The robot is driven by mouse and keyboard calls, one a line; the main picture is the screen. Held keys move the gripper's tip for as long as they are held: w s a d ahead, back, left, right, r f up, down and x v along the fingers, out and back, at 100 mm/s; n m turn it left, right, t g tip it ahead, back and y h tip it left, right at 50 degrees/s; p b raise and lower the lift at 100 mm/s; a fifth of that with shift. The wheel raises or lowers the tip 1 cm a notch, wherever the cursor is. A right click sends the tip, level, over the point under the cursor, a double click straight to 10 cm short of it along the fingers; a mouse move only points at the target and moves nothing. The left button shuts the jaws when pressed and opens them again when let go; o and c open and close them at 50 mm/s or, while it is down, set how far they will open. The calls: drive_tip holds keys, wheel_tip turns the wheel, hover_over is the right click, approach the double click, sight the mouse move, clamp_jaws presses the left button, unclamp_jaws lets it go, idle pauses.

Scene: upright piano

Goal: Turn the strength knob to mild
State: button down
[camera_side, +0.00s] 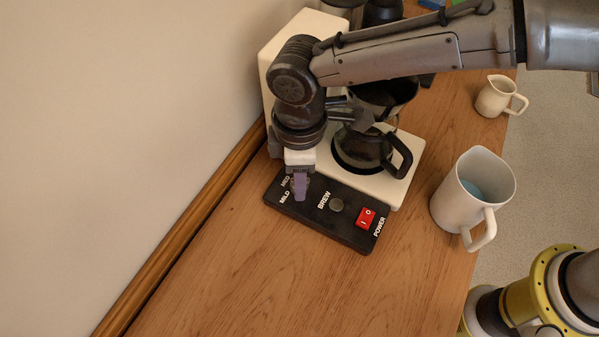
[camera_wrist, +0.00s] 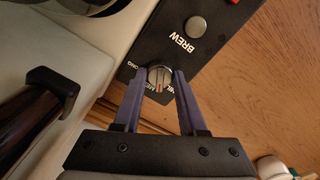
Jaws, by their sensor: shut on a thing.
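The strength knob (camera_wrist: 160,76) is a small round grey knob on the black control panel (camera_wrist: 213,50). My gripper (camera_wrist: 160,80) is shut on it, with one purple finger on each side. A light mark on the knob points down in the wrist view, toward the MED and MILD lettering; I cannot tell exactly which label it meets. STRONG is at the knob's left. In the side view my gripper (camera_side: 301,188) reaches down onto the panel's left end, and its fingers mostly hide the knob. MED and MILD show just left of the fingers.
The brew button (camera_side: 336,205) and red power switch (camera_side: 366,218) are right of the knob. The coffee maker (camera_side: 378,184) with its dark carafe (camera_side: 362,148) stands behind. A white pitcher (camera_side: 462,205) and small jug (camera_side: 496,97) are to the right. The front wooden top (camera_side: 300,285) is clear.

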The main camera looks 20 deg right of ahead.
drive_tip(key=shift+c, duration=2.4)
unclamp_jaws()
wheel_tip(320, 180, up, 14)
